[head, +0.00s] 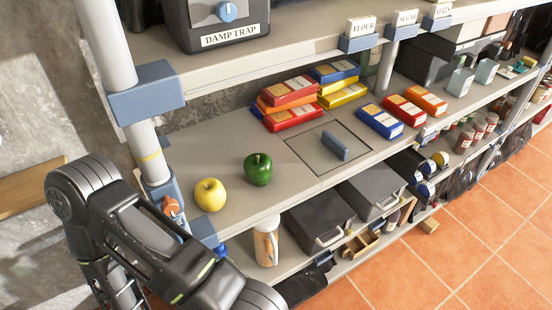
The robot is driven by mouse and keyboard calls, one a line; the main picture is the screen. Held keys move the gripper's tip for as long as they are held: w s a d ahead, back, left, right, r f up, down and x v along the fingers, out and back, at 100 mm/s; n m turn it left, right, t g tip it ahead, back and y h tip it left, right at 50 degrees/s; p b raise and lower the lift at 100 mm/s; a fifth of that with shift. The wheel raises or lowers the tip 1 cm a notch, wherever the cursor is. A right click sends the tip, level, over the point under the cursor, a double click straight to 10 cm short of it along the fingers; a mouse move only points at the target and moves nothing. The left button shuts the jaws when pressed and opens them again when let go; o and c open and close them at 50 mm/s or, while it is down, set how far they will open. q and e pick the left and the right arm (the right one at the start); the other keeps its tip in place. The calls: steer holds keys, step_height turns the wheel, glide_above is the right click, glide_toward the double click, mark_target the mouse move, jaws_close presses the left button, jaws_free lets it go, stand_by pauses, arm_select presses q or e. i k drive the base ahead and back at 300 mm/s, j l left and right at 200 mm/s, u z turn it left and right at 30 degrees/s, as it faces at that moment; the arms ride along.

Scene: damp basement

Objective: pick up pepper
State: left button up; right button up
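A dark green, rounded pepper (257,169) with a short stem sits on the grey shelf board, near its front left part. Nothing covers it. A yellow apple (210,194) stands just left of it and nearer the shelf's left post, apart from the pepper. One black arm of mine shows at the lower left, in front of the shelf, and runs out of the bottom of the view. Its gripper is outside the picture. My other arm and gripper do not show. No gripper is seen near the pepper.
Red, orange, blue and yellow boxes (291,91) are stacked behind and right of the pepper. A blue upright piece (335,145) stands inside a square outline on the shelf. The left post (148,150) and the upper shelf with the damp trap (226,27) bound the space.

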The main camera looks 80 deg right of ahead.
mark_target(258, 167)
steer(key=k, duration=0.55)
steer(key=i+z, duration=0.15)
steer(key=z, duration=0.3)
steer(key=i+j+z, duration=0.1)
steer(key=z, duration=0.3)
steer(key=i+j+z, duration=0.15)
steer(key=z, duration=0.3)
steer(key=i+j+z, duration=0.1)
steer(key=z, duration=0.35)
steer(key=i+j+z, duration=0.1)
steer(key=j+z, duration=0.15)
steer(key=z, duration=0.15)
steer(key=j+z, duration=0.2)
steer(key=z, duration=0.25)
steer(key=j+z, duration=0.25)
steer(key=z, duration=0.2)
